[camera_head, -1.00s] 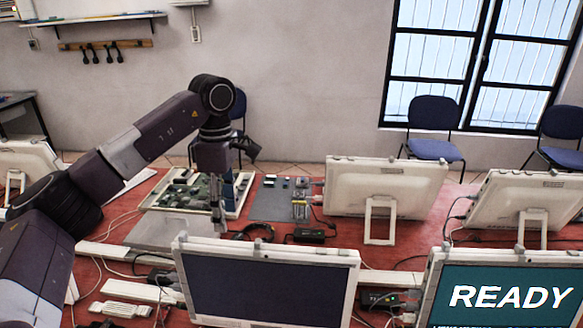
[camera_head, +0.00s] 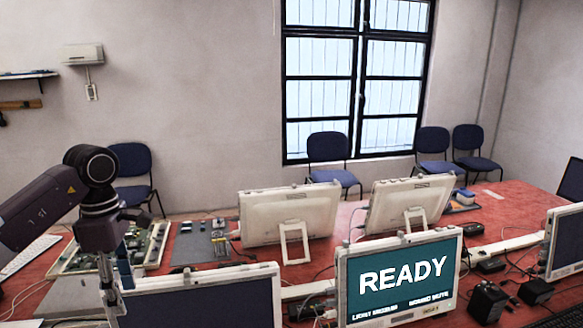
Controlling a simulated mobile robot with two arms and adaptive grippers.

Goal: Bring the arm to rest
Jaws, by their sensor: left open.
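My left arm comes in from the left edge, with its dark wrist joint (camera_head: 92,167) raised above the red table (camera_head: 500,214). My left gripper (camera_head: 116,282) points down from it and is open, with nothing seen between its fingers. It shows in front of the open board tray (camera_head: 157,246) and at the left end of a dark monitor (camera_head: 205,298). Its lowest part overlaps that monitor in the picture; I cannot tell how far apart they are. My right gripper is out of view.
A monitor reading READY (camera_head: 398,277) stands front centre. Two white monitors (camera_head: 288,212) (camera_head: 408,203) show their backs behind it. Black adapters (camera_head: 487,300) and cables lie at right. The red tabletop at far right has free room. Blue chairs (camera_head: 328,150) line the wall.

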